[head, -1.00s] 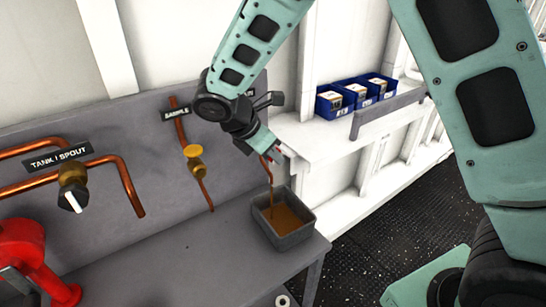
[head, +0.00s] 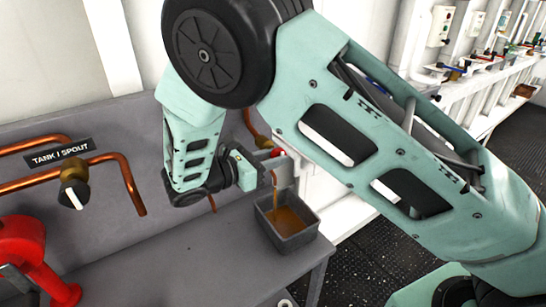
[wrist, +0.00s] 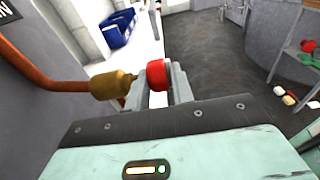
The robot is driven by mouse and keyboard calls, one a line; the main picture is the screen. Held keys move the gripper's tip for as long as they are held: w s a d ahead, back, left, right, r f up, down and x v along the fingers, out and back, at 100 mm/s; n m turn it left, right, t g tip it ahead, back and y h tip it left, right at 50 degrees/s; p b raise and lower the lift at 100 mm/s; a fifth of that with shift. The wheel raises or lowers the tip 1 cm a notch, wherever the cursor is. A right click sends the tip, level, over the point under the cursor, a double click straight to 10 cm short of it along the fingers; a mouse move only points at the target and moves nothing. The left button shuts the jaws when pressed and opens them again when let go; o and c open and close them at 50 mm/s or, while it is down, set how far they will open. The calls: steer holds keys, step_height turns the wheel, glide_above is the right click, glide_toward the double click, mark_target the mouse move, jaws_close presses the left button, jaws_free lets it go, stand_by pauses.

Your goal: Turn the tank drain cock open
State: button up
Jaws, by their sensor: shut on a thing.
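The drain cock has a brass body (wrist: 112,84) on a copper pipe and a red knob (wrist: 159,74), both clear in the wrist view. My gripper (wrist: 160,82) is shut on the red knob, with one grey finger on each side. In the head view my gripper (head: 272,160) is at the cock behind the arm; a bit of the red knob (head: 279,153) and the brass body (head: 262,141) show. Brown liquid (head: 275,184) runs down below the cock into a grey tray (head: 290,241). The knob's exact angle is hard to tell.
A black-and-white knob (head: 72,194) sits on the tank spout valve, left, under its label (head: 60,154). A red object (head: 35,255) stands front left. My arm hides the sample cock. Blue bins (wrist: 117,30) are on the shelf beyond. The bench middle is clear.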

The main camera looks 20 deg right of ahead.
steer(key=shift+t+h, duration=0.3)
steer(key=shift+h, duration=0.2)
steer(key=shift+f, duration=0.1)
steer(key=o, duration=1)
step_height(320, 180, up, 10)
steer(key=shift+b, duration=1)
